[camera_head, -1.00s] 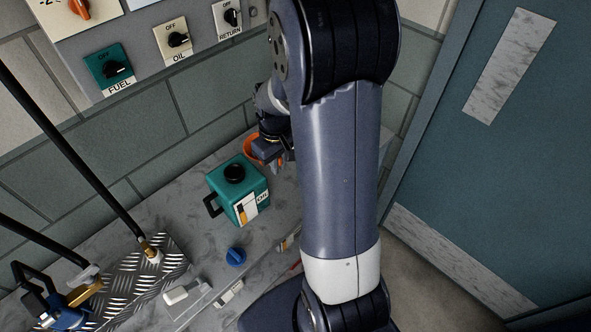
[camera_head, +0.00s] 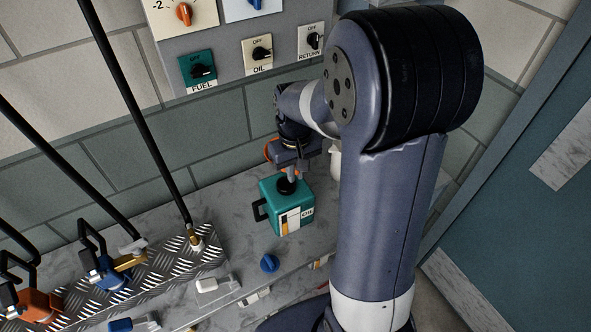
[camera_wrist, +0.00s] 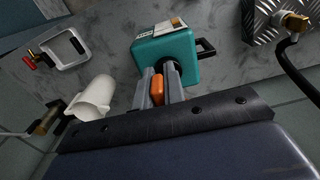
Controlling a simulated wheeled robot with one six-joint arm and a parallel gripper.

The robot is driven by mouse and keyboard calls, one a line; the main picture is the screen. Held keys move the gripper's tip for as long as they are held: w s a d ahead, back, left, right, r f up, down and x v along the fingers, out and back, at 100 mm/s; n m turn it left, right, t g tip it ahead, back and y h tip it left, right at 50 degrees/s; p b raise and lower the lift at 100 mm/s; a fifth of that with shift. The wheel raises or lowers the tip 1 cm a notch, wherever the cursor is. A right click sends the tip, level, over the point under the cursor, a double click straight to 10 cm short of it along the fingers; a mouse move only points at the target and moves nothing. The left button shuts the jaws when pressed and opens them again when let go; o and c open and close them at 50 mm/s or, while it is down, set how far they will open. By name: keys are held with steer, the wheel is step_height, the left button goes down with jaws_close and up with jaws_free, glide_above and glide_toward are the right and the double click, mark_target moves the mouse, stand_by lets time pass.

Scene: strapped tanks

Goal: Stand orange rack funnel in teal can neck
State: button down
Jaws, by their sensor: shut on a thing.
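The teal can (camera_head: 270,194) stands upright on the grey counter, with a dark neck on top and an "OIL" label on its front. It also shows in the wrist view (camera_wrist: 160,57), its neck partly hidden by my fingers. My gripper (camera_head: 291,170) is above the can, close to its neck in the head view.
A white vessel (camera_wrist: 92,98) stands near the gripper, partly behind my arm in the head view. A blue cap (camera_head: 269,264) lies in front of the can. Nozzles with black hoses stand on a tread plate (camera_head: 205,250) at left. The wall panel (camera_head: 229,49) is behind.

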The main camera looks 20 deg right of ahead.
steer(key=shift+f+b, duration=1.95)
steer(key=shift+f, duration=0.75)
steer(key=shift+f+b, duration=1)
steer(key=shift+f, duration=0.3)
steer(key=c, duration=1.4)
jaws_free()
step_height(320, 180, up, 11)
steer(key=shift+f+b, duration=0.1)
steer(key=shift+b, duration=0.2)
